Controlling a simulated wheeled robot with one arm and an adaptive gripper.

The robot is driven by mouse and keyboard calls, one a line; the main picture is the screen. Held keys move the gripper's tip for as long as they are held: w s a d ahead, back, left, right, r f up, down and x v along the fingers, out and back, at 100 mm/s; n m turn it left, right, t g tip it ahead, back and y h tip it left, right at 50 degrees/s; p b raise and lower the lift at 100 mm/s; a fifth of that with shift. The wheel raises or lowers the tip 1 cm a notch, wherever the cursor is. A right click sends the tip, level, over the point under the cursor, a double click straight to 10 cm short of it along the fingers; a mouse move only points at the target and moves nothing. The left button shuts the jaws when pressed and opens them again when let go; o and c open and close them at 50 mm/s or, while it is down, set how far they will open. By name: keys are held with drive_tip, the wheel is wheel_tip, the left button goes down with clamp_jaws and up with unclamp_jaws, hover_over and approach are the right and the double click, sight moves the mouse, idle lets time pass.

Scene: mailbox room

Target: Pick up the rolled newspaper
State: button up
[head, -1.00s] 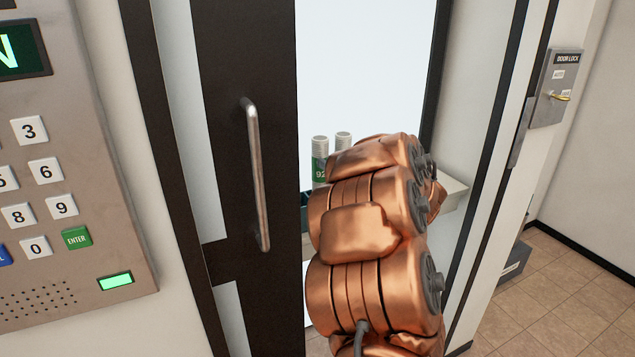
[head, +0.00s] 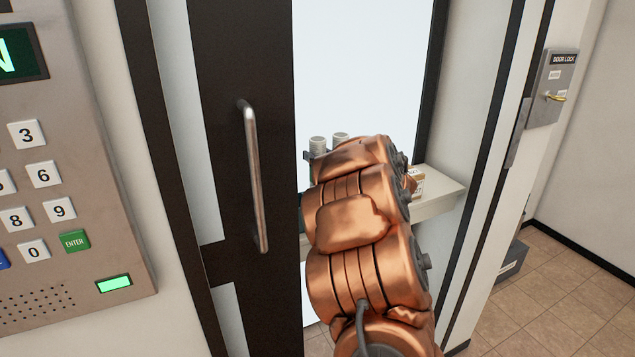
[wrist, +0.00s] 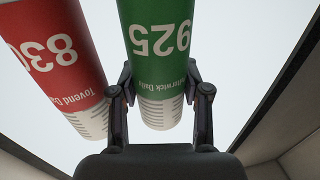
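A green rolled newspaper (wrist: 162,50) marked 925, with a white end, lies between the fingers of my gripper (wrist: 160,78) in the wrist view. The fingers flank it closely, one on each side. They look open, with the pads at its edges; firm contact does not show. A red rolled newspaper (wrist: 58,58) marked 830 stands just left of it, partly behind the left finger. In the head view, the pale top of the green roll (head: 317,144) shows above my arm, with a dark fingertip beside it. Another pale top (head: 340,137) is to its right.
A dark door frame with a metal handle (head: 256,180) stands left of my arm. A light shelf (head: 440,190) with a small box (head: 417,184) is behind and right of it. A keypad panel (head: 60,180) is at the left. Tiled floor (head: 560,300) is open at right.

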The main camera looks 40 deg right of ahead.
clamp_jaws()
drive_tip(key=shift+r, duration=0.1)
